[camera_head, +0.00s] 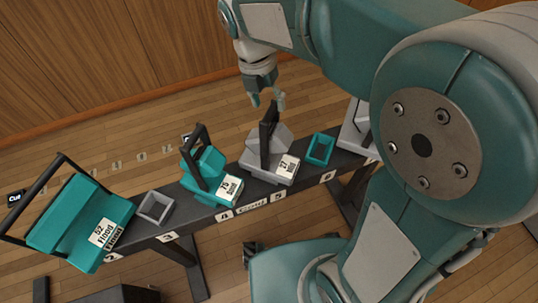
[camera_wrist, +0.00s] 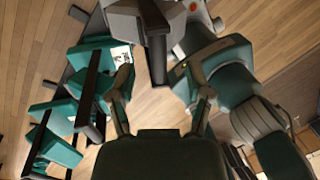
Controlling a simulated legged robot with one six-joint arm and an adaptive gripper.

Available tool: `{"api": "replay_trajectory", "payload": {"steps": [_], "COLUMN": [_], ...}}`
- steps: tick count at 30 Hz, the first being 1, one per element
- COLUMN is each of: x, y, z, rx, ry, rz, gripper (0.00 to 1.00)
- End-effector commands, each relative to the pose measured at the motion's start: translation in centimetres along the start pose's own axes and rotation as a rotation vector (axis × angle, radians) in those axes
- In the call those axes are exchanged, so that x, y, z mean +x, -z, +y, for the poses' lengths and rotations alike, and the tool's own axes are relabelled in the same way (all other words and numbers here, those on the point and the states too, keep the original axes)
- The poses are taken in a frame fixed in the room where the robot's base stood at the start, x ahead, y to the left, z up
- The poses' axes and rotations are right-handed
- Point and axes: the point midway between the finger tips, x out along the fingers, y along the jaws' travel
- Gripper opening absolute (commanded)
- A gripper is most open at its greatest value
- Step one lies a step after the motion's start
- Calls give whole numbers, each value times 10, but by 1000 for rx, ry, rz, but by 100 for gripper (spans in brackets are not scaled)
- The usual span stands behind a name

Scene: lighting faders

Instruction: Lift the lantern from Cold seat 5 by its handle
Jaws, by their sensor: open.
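The grey lantern (camera_head: 262,152) sits on the dark rail by the number 5, right of the "Cold" label. Its white tag appears to read 27. Its upright black handle (camera_head: 268,128) stands on top. My gripper (camera_head: 267,99) is open and empty, just above the handle in the head view; I cannot tell whether they touch. In the wrist view my gripper's fingers (camera_wrist: 163,84) are spread wide. The grey lantern (camera_wrist: 122,22) shows at the top there, its black handle (camera_wrist: 155,42) reaching down toward the space between the fingers.
On the rail (camera_head: 180,222), a teal lantern (camera_head: 208,168) stands left of the grey one, and a larger teal lantern (camera_head: 78,220) at far left. Another grey lantern (camera_head: 353,135) is partly hidden by my arm.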

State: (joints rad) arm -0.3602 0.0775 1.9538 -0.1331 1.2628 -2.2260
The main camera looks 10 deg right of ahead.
Motion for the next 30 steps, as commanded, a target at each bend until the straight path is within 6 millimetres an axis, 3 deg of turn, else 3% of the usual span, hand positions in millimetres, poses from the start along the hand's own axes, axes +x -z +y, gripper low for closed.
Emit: {"api": "replay_trajectory", "payload": {"steps": [6, 15, 16, 18, 20, 30], "x": [33, 40, 39, 39, 39, 39], "y": [3, 3, 3, 3, 3, 2], "z": [3, 3, 3, 3, 3, 4], "rx": [0, 0, 0, 0, 0, 0], "ry": [2, 0, 0, 0, 0, -1], "rz": [2, 0, 0, 0, 0, -1], "gripper": [65, 65, 56, 25, 0, 0]}}
